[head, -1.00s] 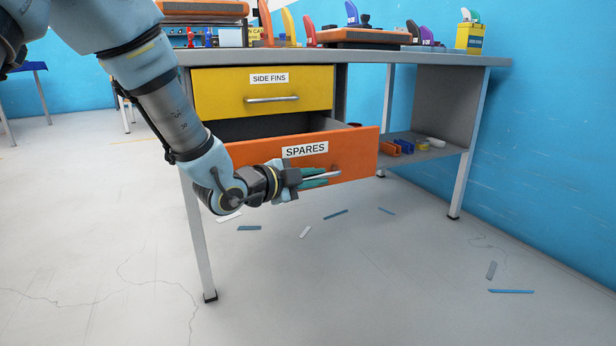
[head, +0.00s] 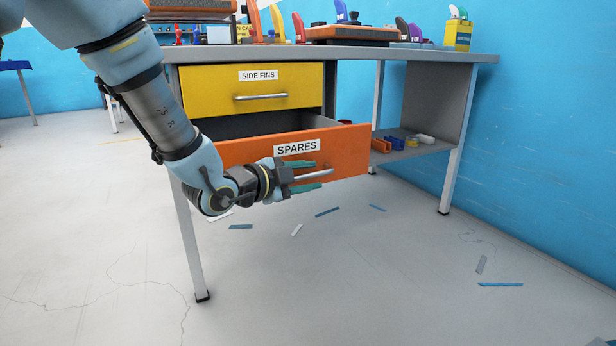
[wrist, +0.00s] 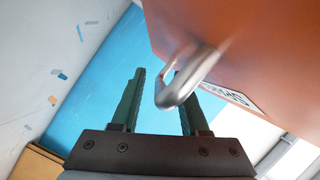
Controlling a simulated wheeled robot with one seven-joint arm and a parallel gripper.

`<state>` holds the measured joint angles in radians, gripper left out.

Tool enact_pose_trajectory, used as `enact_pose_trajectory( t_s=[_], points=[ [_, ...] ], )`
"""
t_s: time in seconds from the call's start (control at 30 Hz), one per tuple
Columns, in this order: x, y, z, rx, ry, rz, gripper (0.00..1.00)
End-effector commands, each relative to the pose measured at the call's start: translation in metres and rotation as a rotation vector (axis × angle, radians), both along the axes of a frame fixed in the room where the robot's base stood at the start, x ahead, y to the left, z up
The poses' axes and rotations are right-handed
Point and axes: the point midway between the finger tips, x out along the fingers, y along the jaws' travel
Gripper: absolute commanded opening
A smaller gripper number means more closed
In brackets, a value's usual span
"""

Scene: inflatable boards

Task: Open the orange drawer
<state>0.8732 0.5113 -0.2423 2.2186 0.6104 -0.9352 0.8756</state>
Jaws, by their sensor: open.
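The orange drawer (head: 345,152), labelled SPARES, is pulled well out below the yellow drawer, and its dark inside shows behind the front. Its silver bar handle (head: 316,175) runs across the front. My gripper (head: 304,175) is open at the handle, with one green finger above the bar and one below it. In the wrist view the orange drawer front (wrist: 235,45) fills the upper right. The handle (wrist: 187,80) shows there with its curved end between the spread fingers and nearer the right finger. My arm hides the left part of the drawer front.
The yellow drawer (head: 290,82), labelled SIDE FINS, is shut above. The desk top (head: 400,54) carries fins, orange trays and a yellow box (head: 458,36). A shelf with small parts (head: 412,150) is at right. Several strips lie on the otherwise clear floor.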

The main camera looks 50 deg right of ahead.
Motion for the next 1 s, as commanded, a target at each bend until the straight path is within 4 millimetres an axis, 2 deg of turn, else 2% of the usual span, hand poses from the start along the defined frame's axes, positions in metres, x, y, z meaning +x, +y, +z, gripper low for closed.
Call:
enact_pose_trajectory(
  t_s=[0.13,0.23,0.5,0.7,1.0],
  points=[
    [0.0,0.004,0.002,-0.001,0.0,0.001,0.45],
    [0.001,0.015,0.005,0.001,0.0,0.002,0.45],
    [0.004,0.067,0.017,0.001,-0.001,0.003,0.45],
    [0.005,0.096,0.022,0.002,-0.001,0.002,0.45],
    [0.004,0.106,0.023,0.0,0.0,0.0,0.45]
  ],
)
